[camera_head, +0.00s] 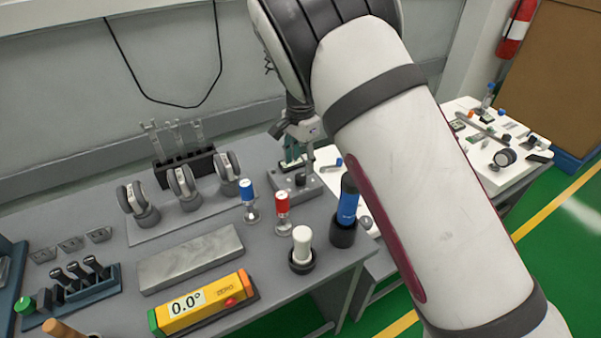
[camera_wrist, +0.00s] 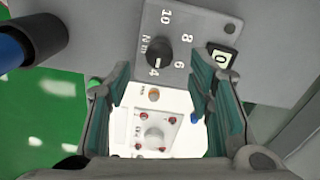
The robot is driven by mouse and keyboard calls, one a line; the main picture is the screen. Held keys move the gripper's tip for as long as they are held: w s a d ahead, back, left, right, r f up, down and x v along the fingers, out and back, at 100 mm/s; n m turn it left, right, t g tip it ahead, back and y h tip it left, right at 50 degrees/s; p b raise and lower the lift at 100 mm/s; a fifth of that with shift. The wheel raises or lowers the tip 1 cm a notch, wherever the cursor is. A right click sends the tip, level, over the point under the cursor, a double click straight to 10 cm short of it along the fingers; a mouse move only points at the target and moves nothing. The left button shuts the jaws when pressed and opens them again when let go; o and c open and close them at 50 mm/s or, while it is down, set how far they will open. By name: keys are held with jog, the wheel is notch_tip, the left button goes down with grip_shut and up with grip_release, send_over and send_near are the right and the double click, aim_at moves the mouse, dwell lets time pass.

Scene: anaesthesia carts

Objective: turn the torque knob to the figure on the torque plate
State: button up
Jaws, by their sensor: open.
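The torque knob (camera_wrist: 158,55) is round and black on a grey dial block (camera_wrist: 190,18) with the figures 10, 8, 6 and 4 and "Nm". A pale mark on the knob faces roughly towards the 4. A small black-edged plate (camera_wrist: 222,58) beside the dial shows a 0; whether more is written there I cannot tell. In the head view the block (camera_head: 308,191) stands at the bench's back right, with the knob (camera_head: 300,180) on top. My gripper (camera_head: 292,158) is open above the block. Its teal fingers in the wrist view flank the knob's line without visible contact.
A blue-topped cylinder (camera_head: 347,205), a white-topped piece (camera_head: 302,245) and red (camera_head: 282,205) and blue (camera_head: 246,195) capped pieces stand in front. A yellow angle gauge (camera_head: 205,302) reads 0.0°. A white table (camera_head: 475,145) lies at right behind my arm.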

aim_at(301, 176)
jog(key=shift+f, duration=2.45)
grip_shut()
